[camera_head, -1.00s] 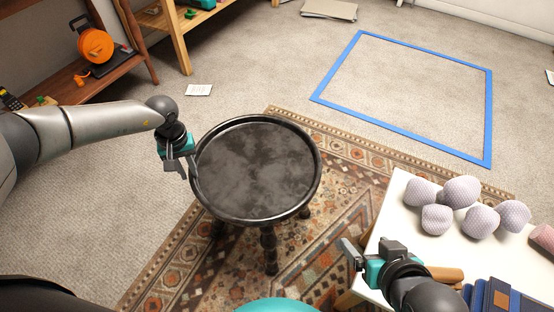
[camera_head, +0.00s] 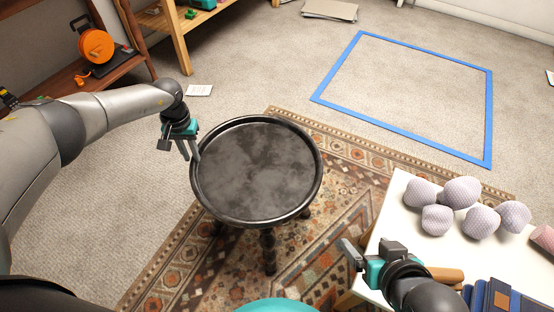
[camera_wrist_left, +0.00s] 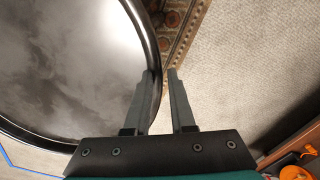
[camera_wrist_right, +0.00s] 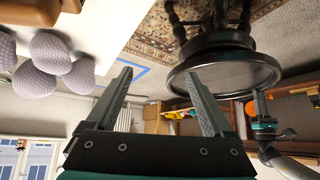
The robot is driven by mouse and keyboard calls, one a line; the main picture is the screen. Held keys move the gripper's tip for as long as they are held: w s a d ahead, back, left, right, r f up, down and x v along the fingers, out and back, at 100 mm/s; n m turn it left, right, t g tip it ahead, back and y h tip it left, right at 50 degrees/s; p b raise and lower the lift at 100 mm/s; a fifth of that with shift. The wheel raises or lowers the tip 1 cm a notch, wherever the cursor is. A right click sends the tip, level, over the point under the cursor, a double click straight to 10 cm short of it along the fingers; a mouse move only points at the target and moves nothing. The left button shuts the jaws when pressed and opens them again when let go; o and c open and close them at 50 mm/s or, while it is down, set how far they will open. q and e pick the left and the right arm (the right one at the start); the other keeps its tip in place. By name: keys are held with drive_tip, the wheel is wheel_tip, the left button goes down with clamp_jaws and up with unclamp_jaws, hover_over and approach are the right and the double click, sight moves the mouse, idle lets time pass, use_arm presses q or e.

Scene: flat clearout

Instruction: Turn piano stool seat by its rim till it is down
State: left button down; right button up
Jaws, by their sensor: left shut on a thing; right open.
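The piano stool has a round, dark, glossy seat (camera_head: 258,172) with a raised rim, on dark turned legs (camera_head: 268,250). My left gripper (camera_head: 191,156) is at the left side of the seat, shut on its rim. In the left wrist view the seat rim (camera_wrist_left: 155,75) passes between the two fingers. My right gripper (camera_head: 370,252) is open and empty, to the lower right of the stool and apart from it. The stool also shows in the right wrist view (camera_wrist_right: 225,72). How high the seat sits on its screw is hidden from above.
The stool stands on a patterned rug (camera_head: 345,200). A white table (camera_head: 400,225) with several pale lumpy objects (camera_head: 461,192) is at the right, close to my right gripper. A blue taped outline (camera_head: 400,127) marks bare carpet. Wooden shelves (camera_head: 110,75) stand at the upper left.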

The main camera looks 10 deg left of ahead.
use_arm(q)
drive_tip(key=shift+w+d+r+m, duration=0.15)
drive_tip(key=shift+w+d+m, duration=0.1)
drive_tip(key=shift+w, duration=0.3)
drive_tip(key=shift+w+d+r+m, duration=0.1)
drive_tip(key=shift+w+d+m, duration=0.15)
drive_tip(key=shift+w, duration=0.25)
drive_tip(key=c, duration=0.7)
unclamp_jaws()
drive_tip(key=shift+s+a, duration=0.1)
drive_tip(key=shift+s, duration=0.05)
drive_tip(key=o, duration=0.3)
drive_tip(key=shift+a, duration=0.1)
drive_tip(key=shift+s+a+f, duration=0.1)
drive_tip(key=shift+s+a+r+p, duration=0.1)
drive_tip(key=shift+a+r+p, duration=0.05)
drive_tip(key=shift+r+p, duration=2.95)
drive_tip(key=shift+r+b, duration=0.4)
drive_tip(key=shift+b, duration=0.05)
